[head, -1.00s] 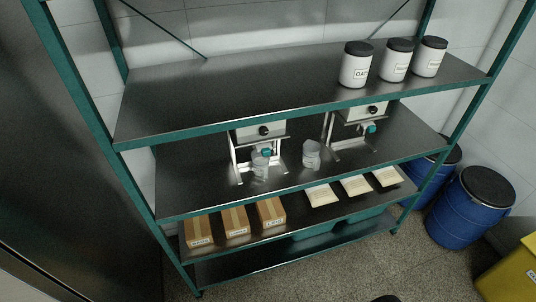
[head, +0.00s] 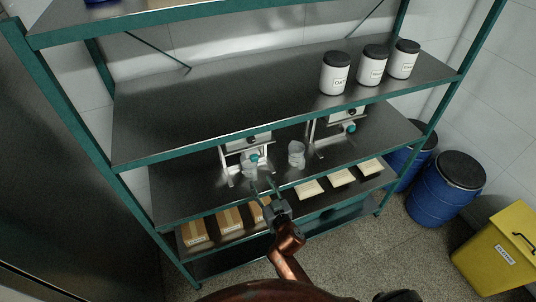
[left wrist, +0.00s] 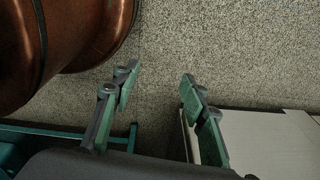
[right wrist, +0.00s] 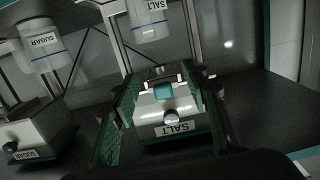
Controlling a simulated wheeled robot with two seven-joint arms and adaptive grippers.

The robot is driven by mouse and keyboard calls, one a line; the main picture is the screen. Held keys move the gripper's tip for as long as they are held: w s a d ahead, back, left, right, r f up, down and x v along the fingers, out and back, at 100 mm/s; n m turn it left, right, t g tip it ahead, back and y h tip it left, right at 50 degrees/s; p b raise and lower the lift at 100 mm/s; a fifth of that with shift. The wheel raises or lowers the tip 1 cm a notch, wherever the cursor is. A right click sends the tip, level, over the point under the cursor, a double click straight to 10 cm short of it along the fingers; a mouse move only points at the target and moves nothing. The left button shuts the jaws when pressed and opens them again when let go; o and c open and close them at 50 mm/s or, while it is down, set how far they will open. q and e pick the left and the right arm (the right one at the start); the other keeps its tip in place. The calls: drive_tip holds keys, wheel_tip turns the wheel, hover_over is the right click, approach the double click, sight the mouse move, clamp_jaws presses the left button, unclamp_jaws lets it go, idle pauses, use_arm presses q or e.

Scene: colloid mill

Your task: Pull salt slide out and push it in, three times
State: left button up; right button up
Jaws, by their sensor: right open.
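The salt dispenser (right wrist: 165,107) is a pale box with a round knob and a SALT label, shown upside down in the right wrist view. Its teal-ended slide (right wrist: 163,91) lies between my right fingers in that picture, with no grip visible. In the head view the teal slide end (head: 255,157) shows on the left dispenser, above a clear cup (head: 250,168). My right gripper (head: 263,184) is open and empty in front of that dispenser. My left gripper (left wrist: 158,80) is open and empty over the floor, outside the head view.
The sugar dispenser (right wrist: 32,135) stands beside it, on the right in the head view (head: 345,115). Another clear cup (head: 297,153) stands between them. Boxes (head: 230,220) and pale packets (head: 309,188) sit on the shelf below. The upper shelf edge (head: 300,117) runs above the dispensers.

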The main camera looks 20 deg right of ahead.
drive_tip(key=t, duration=0.1)
approach(255, 158)
drive_tip(key=w, duration=0.1)
drive_tip(key=shift+m, duration=0.3)
drive_tip(key=shift+w+a+p, duration=0.1)
drive_tip(key=shift+w+p, duration=0.5)
drive_tip(key=shift+w, duration=3.2)
drive_tip(key=shift+f, duration=0.1)
drive_tip(key=shift+c, duration=0.4)
clamp_jaws()
